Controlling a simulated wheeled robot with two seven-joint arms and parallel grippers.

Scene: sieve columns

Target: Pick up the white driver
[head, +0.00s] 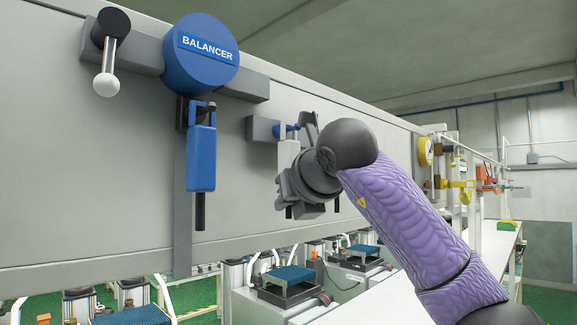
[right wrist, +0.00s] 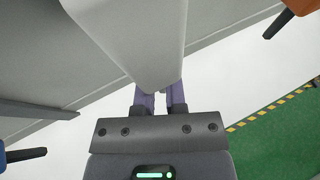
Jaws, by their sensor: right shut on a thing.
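The white driver (right wrist: 135,35) fills the upper middle of the right wrist view as a large pale body, its lower end at the gripper's fingers. My right gripper (head: 298,188) is shut on it; in the right wrist view its two purple-grey fingers (right wrist: 160,100) stand on either side of the driver's narrow end. My left gripper is not in view.
A blue driver (head: 201,158) hangs from the blue balancer (head: 201,55) left of my gripper. A grey bracket (head: 262,130) juts from the wall panel just behind it. An orange driver (right wrist: 288,16) shows at the upper right of the wrist view. Benches with fixtures (head: 290,275) stand below.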

